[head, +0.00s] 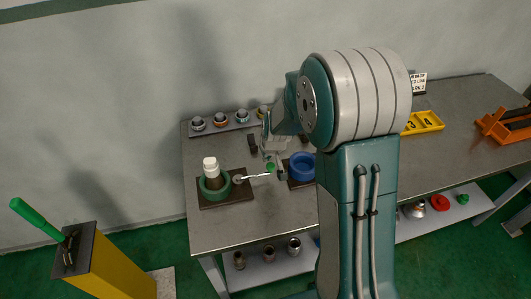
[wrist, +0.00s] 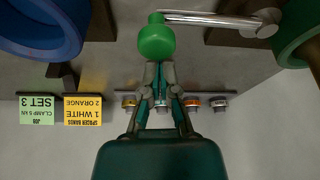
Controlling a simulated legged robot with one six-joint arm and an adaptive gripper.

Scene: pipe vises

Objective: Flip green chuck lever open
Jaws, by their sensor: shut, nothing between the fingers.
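The green chuck (head: 207,193) sits on a dark base plate at the left of the table, with a white-topped cylinder (head: 211,166) standing in it. Its silver lever (head: 254,177) sticks out to the right and ends in a green ball knob (head: 270,167). In the wrist view the knob (wrist: 157,40) is just beyond my fingertips, the lever (wrist: 215,18) runs right, and the chuck (wrist: 296,35) is cut off at the edge. My gripper (wrist: 158,68) is shut and empty beside the knob; I cannot tell if they touch. In the head view my arm partly hides the gripper.
A blue chuck (head: 301,165) stands close to the right of the knob. Several small fittings (head: 221,120) line a strip at the table's back. A yellow tray (head: 423,122) and orange vise (head: 502,126) are at the right. A green-handled post (head: 70,245) stands left. The table's front left is clear.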

